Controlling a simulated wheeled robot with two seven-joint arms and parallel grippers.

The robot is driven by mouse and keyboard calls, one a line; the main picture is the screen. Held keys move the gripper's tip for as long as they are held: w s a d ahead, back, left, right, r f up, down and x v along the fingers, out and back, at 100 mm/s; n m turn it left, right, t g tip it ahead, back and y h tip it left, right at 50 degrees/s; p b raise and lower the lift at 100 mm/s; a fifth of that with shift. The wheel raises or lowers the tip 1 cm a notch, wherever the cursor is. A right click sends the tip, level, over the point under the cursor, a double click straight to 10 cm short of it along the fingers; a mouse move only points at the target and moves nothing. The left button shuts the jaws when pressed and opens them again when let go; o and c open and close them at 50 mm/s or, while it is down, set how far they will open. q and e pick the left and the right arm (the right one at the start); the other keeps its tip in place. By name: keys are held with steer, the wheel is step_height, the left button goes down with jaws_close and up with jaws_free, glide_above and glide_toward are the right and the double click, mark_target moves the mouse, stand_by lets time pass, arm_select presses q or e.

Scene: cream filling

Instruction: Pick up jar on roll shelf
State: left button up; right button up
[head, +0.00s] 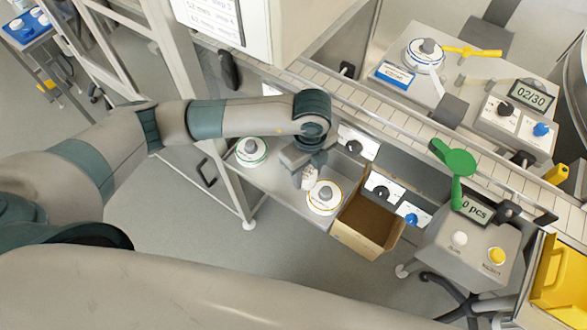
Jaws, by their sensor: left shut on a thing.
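My left arm reaches in from the left, and its gripper (308,168) points down over a grey metal surface near the middle of the head view. I cannot tell whether the jar touches the surface below. A long strip of rollers (400,118) runs diagonally behind the gripper. My right gripper is not in view.
An open cardboard box (366,226) stands just right of the gripper. A green-ringed disc with a knob (251,151) is to its left. Control panels with knobs (382,187) line the strip's near side. A green paddle-like part (456,162) and yellow bin (560,275) are at right.

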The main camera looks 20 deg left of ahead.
arm_select(q)
steer(key=shift+s+d+r+b, duration=0.2)
steer(key=shift+s+d+r, duration=0.35)
steer(key=shift+d, duration=0.2)
steer(key=shift+s+d+r+b, duration=0.15)
steer(key=shift+s+d+r, duration=0.25)
steer(key=shift+d+r, duration=0.25)
